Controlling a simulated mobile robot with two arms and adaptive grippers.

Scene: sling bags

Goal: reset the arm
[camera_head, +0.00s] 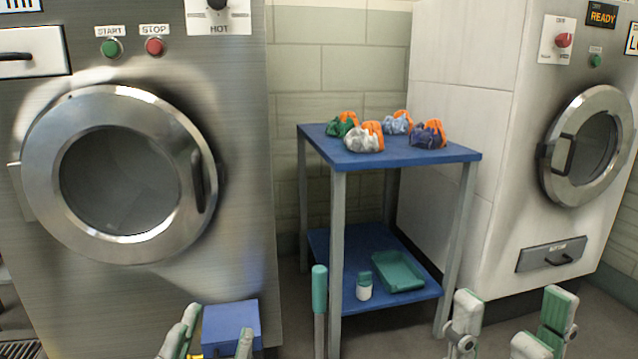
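My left gripper (214,338) is at the bottom left of the head view, its fingers apart. A blue box-like thing (231,318) shows behind and between these fingers; I cannot tell whether they touch it. My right gripper (510,325) is at the bottom right, fingers wide apart with nothing between them. Both arms are mostly cut off by the lower edge. Several small sling bags with orange parts, among them a green one (340,124), a white-grey one (362,138), a light blue one (396,123) and a dark blue one (427,136), sit on the blue table's top (350,157).
A steel washer (235,180) with a shut round door stands left, another machine (490,200) right. The table's lower shelf (390,308) holds a green tray (398,271) and a small white bottle (364,290). A teal-gripped pole (319,290) stands before the table.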

